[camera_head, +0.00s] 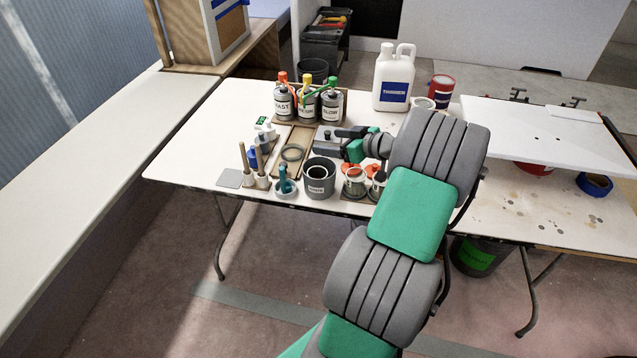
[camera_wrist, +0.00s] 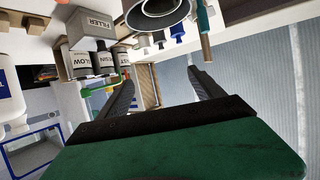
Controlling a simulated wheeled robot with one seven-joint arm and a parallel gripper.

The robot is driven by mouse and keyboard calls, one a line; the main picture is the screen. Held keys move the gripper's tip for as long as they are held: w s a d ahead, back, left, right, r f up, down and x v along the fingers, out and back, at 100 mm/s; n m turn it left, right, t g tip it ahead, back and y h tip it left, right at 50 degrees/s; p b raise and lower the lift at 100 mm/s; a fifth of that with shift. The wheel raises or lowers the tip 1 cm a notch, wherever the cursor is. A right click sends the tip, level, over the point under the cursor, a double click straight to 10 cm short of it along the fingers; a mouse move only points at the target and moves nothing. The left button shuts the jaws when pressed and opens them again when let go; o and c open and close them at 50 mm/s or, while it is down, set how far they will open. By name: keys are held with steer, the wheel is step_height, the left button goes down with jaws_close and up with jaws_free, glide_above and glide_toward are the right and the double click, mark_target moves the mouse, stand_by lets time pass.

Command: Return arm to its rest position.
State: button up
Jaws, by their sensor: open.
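My gripper (camera_head: 326,142) is above the middle of the white worktable (camera_head: 205,148), reached out from my grey and green arm. Its fingers point left in the head view, over the tray area and behind the dark grey pot (camera_head: 319,185). In the wrist view my gripper (camera_wrist: 165,78) shows two dark fingers spread apart with nothing between them. The arm is extended and hides part of the table's right half.
Labelled bottles with red, yellow and green caps (camera_head: 308,100) stand behind the gripper. A white thinner jug (camera_head: 393,80) and a red can (camera_head: 441,90) stand at the back. Brushes (camera_head: 247,165) and small pots crowd the front edge. A raised white panel (camera_head: 540,128) is at right.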

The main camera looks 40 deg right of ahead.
steer(key=shift+v, duration=0.85)
steer(key=shift+a, duration=0.15)
steer(key=w+a+r+g+p, duration=0.15)
steer(key=a+g, duration=0.55)
steer(key=a, duration=1.9)
steer(key=s+a+m+g+h, duration=0.1)
steer(key=s+a, duration=0.4)
steer(key=s, duration=0.2)
steer(key=s+a+m+g+h, duration=0.1)
steer(key=s+a+g, duration=0.1)
steer(key=s+a, duration=0.3)
steer(key=s, duration=0.3)
steer(key=shift+a+r+p, duration=0.25)
steer(key=shift+a+p, duration=0.05)
steer(key=shift+c, duration=0.4)
